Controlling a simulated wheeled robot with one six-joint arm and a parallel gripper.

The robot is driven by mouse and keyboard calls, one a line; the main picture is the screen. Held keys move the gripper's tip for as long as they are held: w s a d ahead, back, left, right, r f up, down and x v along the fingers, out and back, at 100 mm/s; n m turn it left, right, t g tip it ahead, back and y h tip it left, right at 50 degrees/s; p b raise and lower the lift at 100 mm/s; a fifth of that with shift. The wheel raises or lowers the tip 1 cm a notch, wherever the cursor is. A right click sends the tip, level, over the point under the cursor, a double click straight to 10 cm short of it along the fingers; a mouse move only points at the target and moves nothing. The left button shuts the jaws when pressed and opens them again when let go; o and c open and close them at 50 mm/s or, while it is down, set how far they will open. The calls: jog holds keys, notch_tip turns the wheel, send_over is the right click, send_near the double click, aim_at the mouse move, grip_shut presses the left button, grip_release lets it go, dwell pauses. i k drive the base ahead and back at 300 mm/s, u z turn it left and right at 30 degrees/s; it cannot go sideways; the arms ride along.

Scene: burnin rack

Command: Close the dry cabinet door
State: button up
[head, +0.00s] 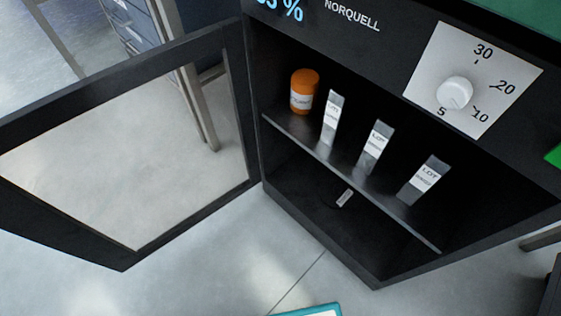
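The dry cabinet (325,232) is a black box with the name NORQUELL and a blue percent readout on its top front. Its door (118,258), a black frame around a clear pane (130,150), stands wide open, swung out to the left from the cabinet's left edge. The floor shows through the pane. No handle can be made out on the door. My gripper is not in this view.
On the cabinet's shelf (290,132) stand an orange bottle (304,91) and three grey labelled packets (373,147). A small tag (345,198) lies below. A white dial (455,92) is at upper right. A teal-edged item (312,310) is at bottom. Grey floor is open before the cabinet.

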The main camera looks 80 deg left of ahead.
aim_at(23, 214)
jog(key=z, duration=0.35)
jog(key=k, duration=2.4)
jog(key=u, duration=1.5)
